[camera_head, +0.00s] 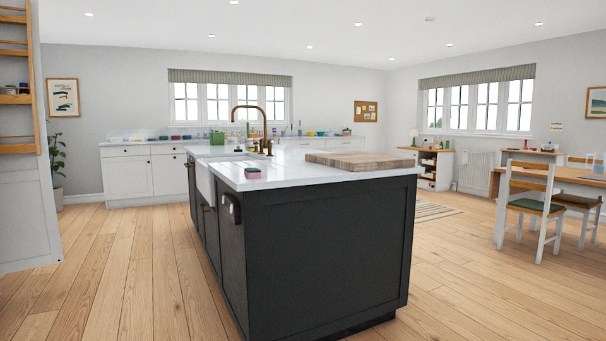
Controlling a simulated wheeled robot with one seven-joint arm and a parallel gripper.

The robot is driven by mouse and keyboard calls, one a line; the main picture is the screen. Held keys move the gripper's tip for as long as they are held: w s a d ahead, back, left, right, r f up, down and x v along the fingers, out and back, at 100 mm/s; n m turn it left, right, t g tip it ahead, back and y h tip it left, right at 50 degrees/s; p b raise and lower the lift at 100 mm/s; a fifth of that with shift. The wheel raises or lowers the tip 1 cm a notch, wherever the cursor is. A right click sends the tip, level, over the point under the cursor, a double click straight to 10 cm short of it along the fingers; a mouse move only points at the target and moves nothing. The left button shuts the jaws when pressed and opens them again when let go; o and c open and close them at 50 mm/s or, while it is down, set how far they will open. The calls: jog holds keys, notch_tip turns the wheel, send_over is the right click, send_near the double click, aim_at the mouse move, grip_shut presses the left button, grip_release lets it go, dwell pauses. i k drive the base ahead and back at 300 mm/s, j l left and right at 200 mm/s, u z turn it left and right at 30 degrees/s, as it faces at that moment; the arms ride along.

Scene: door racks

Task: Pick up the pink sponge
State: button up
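A small pink sponge (252,175) lies on the near left part of the white island countertop (290,178), close to the left edge. It looks pink with a darker top, but it is small and the detail is hard to make out. My gripper is not in view.
The dark island (325,255) stands straight ahead, with a wooden board (358,161) at right on its top and a sink (205,178) with a brass tap (266,125) behind the sponge. Wooden floor (120,270) is clear to the left. A chair (532,205) stands at right.

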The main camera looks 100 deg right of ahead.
aim_at(250, 172)
jog(key=z, duration=3.1)
jog(key=i+j, duration=0.1)
